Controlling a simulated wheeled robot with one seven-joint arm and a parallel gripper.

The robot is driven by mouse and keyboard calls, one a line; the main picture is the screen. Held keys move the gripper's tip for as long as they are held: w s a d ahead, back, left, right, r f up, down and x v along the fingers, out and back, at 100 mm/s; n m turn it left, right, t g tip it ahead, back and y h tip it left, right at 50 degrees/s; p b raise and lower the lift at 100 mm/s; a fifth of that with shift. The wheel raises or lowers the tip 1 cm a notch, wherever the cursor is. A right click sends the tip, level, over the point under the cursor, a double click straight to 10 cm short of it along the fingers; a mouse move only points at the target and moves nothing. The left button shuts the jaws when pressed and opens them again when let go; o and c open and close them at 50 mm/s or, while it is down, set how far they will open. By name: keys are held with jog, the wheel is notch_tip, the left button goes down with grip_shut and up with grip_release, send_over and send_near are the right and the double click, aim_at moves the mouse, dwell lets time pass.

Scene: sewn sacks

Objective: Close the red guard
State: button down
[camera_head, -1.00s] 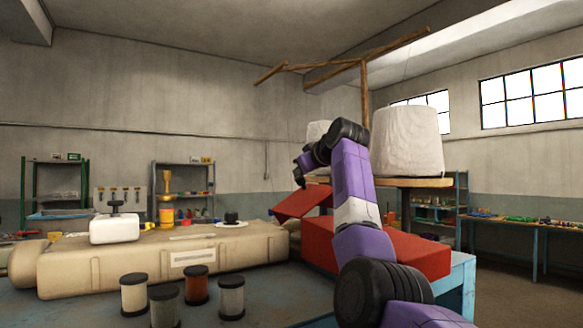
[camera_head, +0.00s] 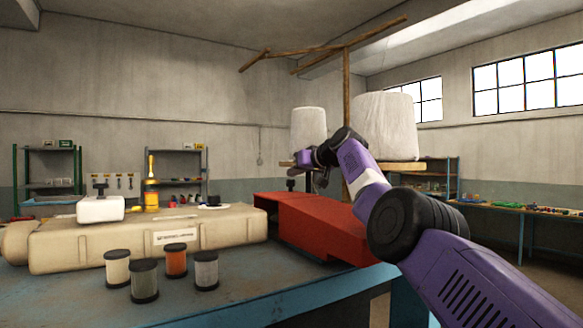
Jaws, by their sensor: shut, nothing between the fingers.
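The red guard (camera_head: 273,201) is at the left end of a larger red housing (camera_head: 328,224) on the blue table. It lies low and roughly level with the housing top, with no clear raised gap; its far side is hard to make out. My gripper (camera_head: 321,183) is small and dark in this view, shut and empty. It is just above and behind the guard and housing. I cannot tell whether it touches the red surface. My purple arm reaches in from the lower right.
A long beige machine body (camera_head: 150,235) lies left of the guard. Several thread spools (camera_head: 145,280) stand in front of it on the blue table (camera_head: 245,290). White sacks (camera_head: 385,128) stand on a wooden platform behind. A wooden frame (camera_head: 347,120) rises there.

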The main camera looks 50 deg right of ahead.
jog(key=shift+s+d+f+m, duration=0.1)
jog(key=shift+d+f+m, duration=0.2)
jog(key=shift+f+m, duration=0.15)
jog(key=shift+f, duration=0.1)
